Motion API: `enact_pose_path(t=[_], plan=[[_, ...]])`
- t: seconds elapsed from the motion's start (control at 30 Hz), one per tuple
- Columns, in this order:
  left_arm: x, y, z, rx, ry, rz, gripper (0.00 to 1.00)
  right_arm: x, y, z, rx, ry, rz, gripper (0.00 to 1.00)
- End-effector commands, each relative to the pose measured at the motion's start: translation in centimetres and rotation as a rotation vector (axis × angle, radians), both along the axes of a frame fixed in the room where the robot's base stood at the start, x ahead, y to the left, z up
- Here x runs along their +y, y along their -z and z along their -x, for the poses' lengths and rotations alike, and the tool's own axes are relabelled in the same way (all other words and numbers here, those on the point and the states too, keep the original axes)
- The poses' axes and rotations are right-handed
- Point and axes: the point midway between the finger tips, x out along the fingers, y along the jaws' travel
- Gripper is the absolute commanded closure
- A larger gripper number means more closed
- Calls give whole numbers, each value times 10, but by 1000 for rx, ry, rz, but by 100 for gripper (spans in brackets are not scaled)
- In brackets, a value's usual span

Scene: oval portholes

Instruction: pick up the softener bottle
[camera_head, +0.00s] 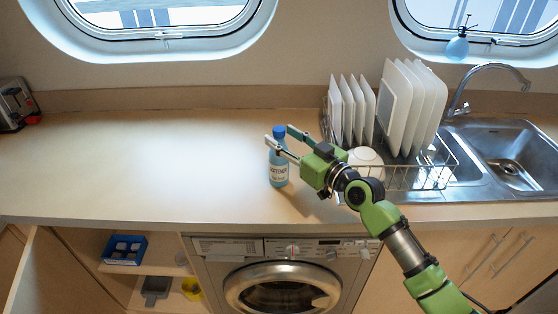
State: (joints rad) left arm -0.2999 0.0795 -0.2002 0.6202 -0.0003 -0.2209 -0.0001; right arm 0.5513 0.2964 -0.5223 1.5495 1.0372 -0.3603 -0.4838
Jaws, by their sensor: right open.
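The softener bottle (279,171) is light blue with a darker blue cap and a white label. It stands upright on the counter, left of the dish rack. My right gripper (279,138) is open and reaches in from the right, with its fingertips near the upper part of the bottle. One finger passes in front of the bottle just below the cap and the other shows to the right behind it. I cannot tell whether either finger touches it. My left gripper is not in view.
A wire dish rack (420,178) with white plates and a bowl (365,160) stands close to my right arm. A metal sink (510,160) is at right, a toaster (14,103) at far left. The counter (150,160) left of the bottle is clear. A washing machine (285,285) is below.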

Motion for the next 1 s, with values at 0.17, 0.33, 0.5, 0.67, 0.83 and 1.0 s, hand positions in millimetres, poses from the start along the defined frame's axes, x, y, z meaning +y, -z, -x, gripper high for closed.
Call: enact_pose_path(t=[0.17, 0.33, 0.5, 0.67, 0.83, 1.0], plan=[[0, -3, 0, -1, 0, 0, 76, 12, 0, -14, 1, 0, -2, 57], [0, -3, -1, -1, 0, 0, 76, 14, 0, -17, 0, 0, 0, 57], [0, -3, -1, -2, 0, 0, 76, 14, 0, -17, 0, 0, 0, 65], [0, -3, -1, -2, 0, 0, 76, 14, 0, -16, 0, 0, 0, 100], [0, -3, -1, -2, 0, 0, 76, 14, 0, -16, 0, 0, 0, 100], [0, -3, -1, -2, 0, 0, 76, 14, -3, -17, -5, 1, -4, 100]])
